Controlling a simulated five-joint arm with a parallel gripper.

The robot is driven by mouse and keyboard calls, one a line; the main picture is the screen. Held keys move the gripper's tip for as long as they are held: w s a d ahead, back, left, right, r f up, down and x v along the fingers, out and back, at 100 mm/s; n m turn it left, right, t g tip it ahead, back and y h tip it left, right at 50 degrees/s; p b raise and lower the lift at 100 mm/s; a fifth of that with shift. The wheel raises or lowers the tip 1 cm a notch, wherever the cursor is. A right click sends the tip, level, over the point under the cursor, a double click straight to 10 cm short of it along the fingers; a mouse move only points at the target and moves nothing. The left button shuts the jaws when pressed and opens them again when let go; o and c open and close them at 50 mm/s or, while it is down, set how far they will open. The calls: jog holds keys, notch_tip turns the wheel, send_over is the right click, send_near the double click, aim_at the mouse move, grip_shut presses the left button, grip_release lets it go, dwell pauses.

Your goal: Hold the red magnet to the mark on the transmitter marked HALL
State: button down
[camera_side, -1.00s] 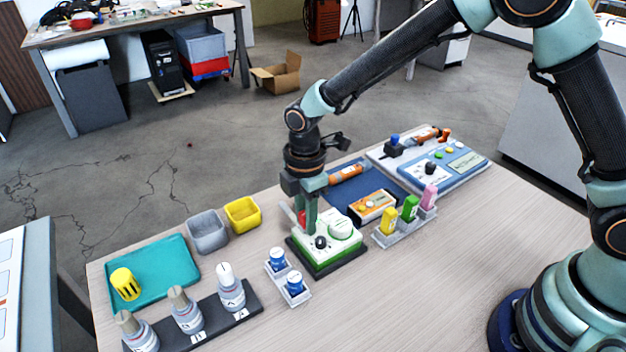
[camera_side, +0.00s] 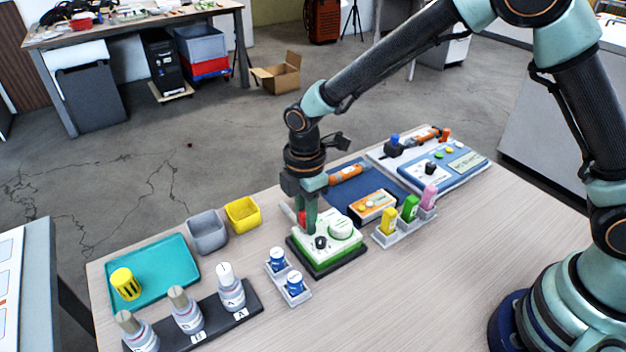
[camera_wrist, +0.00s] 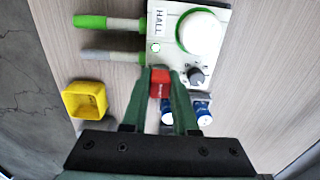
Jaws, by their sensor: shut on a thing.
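The white and green transmitter (camera_side: 345,250) stands on a dark base near the table's middle. In the wrist view the transmitter (camera_wrist: 182,58) reads HALL (camera_wrist: 159,22), with a small round pale mark (camera_wrist: 155,47) near its left edge below the lettering. My gripper (camera_side: 308,222) is shut on the red magnet (camera_side: 301,217), beside the transmitter's left back corner. In the wrist view the red magnet (camera_wrist: 160,84) sits between the green fingers of my gripper (camera_wrist: 166,78), just below the mark and apart from it in the picture. Whether it touches the housing cannot be told.
A green-ended rod (camera_wrist: 110,22) and a grey rod (camera_wrist: 108,56) extend left from the transmitter. A yellow bin (camera_side: 242,214), grey bin (camera_side: 208,233) and blue-labelled vials (camera_side: 278,259) stand close by. A row of coloured blocks (camera_side: 410,209) is at right.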

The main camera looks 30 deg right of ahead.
jog(key=shift+r, duration=0.1)
jog(key=shift+r, duration=3.45)
